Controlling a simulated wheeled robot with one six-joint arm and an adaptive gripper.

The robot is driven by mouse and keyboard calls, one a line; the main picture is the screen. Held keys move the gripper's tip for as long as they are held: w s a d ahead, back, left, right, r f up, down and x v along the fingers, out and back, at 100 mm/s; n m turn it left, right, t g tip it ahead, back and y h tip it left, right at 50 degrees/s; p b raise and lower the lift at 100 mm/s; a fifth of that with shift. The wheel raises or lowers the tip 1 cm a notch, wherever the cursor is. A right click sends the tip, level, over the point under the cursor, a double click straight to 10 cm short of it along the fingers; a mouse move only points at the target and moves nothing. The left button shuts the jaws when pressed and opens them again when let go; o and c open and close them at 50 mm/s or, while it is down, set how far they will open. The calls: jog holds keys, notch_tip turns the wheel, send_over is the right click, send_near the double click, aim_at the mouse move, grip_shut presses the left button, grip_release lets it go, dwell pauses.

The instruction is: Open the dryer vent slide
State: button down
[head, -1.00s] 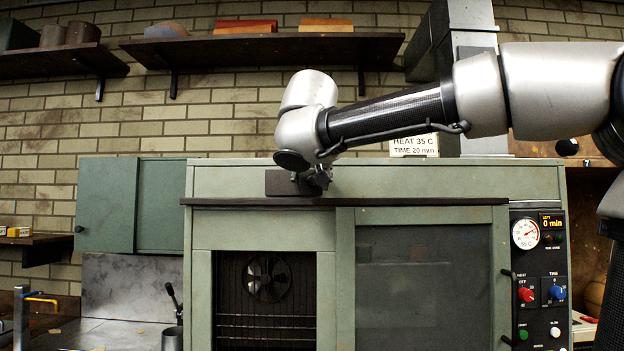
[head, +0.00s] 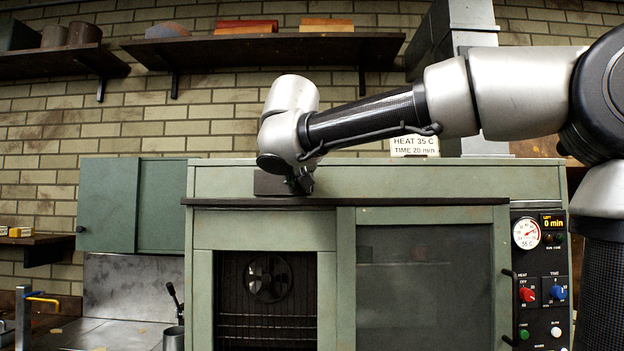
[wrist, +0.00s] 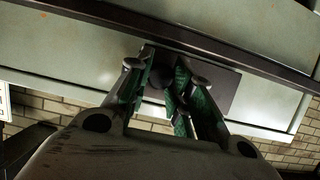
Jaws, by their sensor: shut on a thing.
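The green dryer (head: 230,178) stands against the brick wall. Its dryer vent slide (head: 267,185) is a small dark plate on the upper front panel, just above the dark ledge. In the wrist view the slide (wrist: 219,88) shows as a dark rectangle behind my fingers. My gripper (head: 300,184) is at the slide's right part. In the wrist view my gripper (wrist: 166,80) is shut on the slide's small dark knob, with green-padded fingers on both sides. The fingers hide most of the knob. I cannot see any vent opening behind the plate.
A dark ledge (head: 420,201) runs along the front just below the slide. The control panel (head: 540,280) is at the right, with its gauge and knobs. A wall shelf (head: 270,48) hangs above, clear of my arm. A grey duct (head: 473,90) rises at the right.

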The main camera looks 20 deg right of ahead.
aim_at(255, 188)
jog(key=w+a, duration=0.1)
jog(key=a, duration=0.2)
jog(key=w+a, duration=0.1)
jog(key=a, duration=0.3)
jog(key=w+a, duration=0.1)
jog(key=a, duration=0.2)
jog(key=shift+w+a+r, duration=0.2)
jog(key=shift+w+a, duration=0.05)
jog(key=shift+a, duration=0.15)
jog(key=c, duration=1.2)
grip_release()
jog(key=shift+a+f, duration=0.1)
jog(key=shift+c, duration=0.2)
jog(key=v, duration=1.2)
